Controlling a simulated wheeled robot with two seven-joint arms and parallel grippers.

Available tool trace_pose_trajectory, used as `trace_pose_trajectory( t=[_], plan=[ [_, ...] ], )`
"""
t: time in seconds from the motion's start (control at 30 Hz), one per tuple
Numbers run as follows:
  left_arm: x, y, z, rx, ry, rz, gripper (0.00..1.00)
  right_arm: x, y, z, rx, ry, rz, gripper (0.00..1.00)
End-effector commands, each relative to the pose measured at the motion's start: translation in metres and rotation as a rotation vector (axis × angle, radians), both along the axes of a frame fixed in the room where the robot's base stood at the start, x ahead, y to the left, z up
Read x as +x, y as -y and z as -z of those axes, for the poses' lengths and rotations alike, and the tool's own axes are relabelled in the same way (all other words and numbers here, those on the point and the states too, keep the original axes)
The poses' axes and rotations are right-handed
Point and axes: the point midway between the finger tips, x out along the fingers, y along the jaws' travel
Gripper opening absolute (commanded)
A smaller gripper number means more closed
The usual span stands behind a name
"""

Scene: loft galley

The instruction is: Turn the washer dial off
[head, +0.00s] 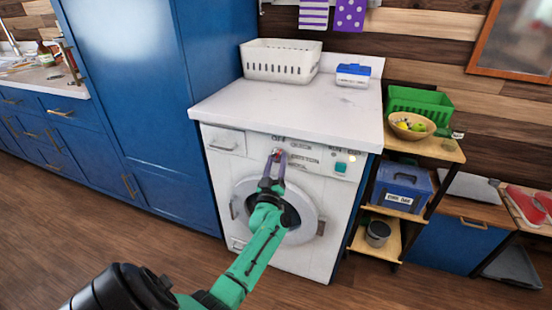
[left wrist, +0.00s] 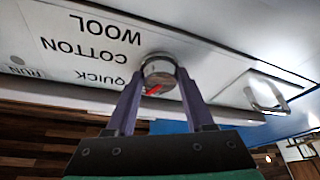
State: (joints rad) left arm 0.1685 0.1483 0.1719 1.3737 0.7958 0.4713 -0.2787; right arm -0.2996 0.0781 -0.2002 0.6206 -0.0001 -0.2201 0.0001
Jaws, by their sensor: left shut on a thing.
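The white washer (head: 330,205) stands under a white counter, its round door partly hidden behind my green left arm. The washer dial (head: 280,152) is on its front panel, below the OFF label and left of the QUICK label. In the left wrist view the dial (left wrist: 158,68) is a round silver knob with a red mark near its lower edge. My left gripper (head: 274,157) is shut on the dial, with a purple finger on each side; the fingers also show in the left wrist view (left wrist: 160,84). The exact dial setting is hard to tell. My right gripper is out of view.
A teal button (head: 340,167) sits at the panel's right, and a drawer handle (left wrist: 266,98) is beside the dial. A white basket (head: 281,70) and a blue-lidded box (head: 352,82) stand on the counter. A wooden shelf unit (head: 440,152) stands at the right.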

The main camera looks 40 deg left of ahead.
Motion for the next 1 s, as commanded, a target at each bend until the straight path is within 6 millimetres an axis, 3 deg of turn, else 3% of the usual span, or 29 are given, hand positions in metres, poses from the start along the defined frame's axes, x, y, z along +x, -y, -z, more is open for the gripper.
trace_pose_trajectory(
  t=[0.5,1.0],
  plan=[
    [0.001,0.003,-0.002,-0.312,0.106,0.001,0.00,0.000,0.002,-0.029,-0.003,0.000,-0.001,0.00],
    [0.001,0.003,0.000,-0.357,0.123,0.001,0.00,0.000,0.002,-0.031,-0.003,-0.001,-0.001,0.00]
  ],
)
